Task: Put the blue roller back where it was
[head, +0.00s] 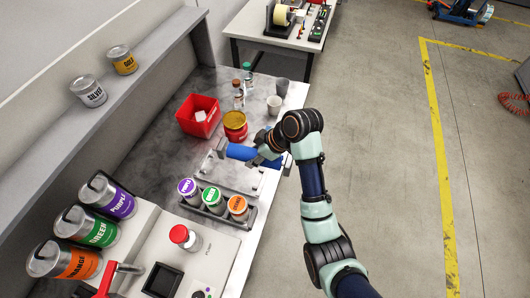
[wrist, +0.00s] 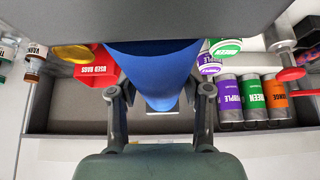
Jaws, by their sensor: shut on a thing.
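The blue roller (head: 238,152) is in my gripper (head: 264,153), over the near part of the grey worktop. In the wrist view the blue roller (wrist: 155,65) fills the space between the two fingers (wrist: 160,105), which are shut on it. In the head view my gripper covers the roller's middle, and blue shows on both sides. A pale metal plate with upright end pieces (head: 225,183) lies below the roller. I cannot tell whether the roller touches the end pieces.
A rack (head: 245,216) with purple, green and orange cans stands in front of the plate. A red bin (head: 198,115), a red-and-yellow can (head: 235,126), small bottles and cups stand behind.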

